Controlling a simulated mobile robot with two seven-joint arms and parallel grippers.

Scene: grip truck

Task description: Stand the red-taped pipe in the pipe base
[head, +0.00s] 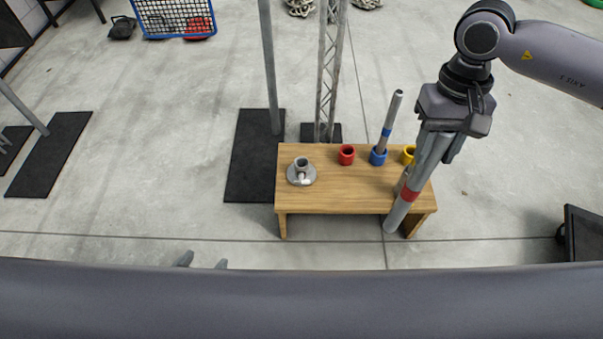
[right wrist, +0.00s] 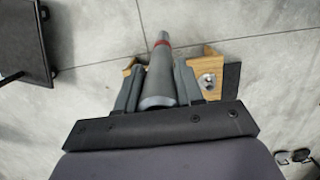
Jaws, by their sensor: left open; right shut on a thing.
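The red-taped pipe (head: 427,165) is a grey tube with a red band near its lower end. My right gripper (head: 441,142) is shut on its upper part. The pipe slants down and left, its lower end in front of the bench's right side in the head view. It also lies between the fingers in the right wrist view (right wrist: 160,78). The pipe base (head: 301,179), a round metal flange with an upright socket, sits on the bench's left end, apart from the pipe. Only the fingertips of my left gripper (head: 203,261) show, apart and empty, at lower left.
The wooden bench (head: 330,199) carries red (head: 347,155), blue (head: 378,158) and yellow (head: 408,152) cups. A blue-taped pipe (head: 391,118) leans in the blue cup. A grey post (head: 268,60) and a lattice truss (head: 331,75) stand behind.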

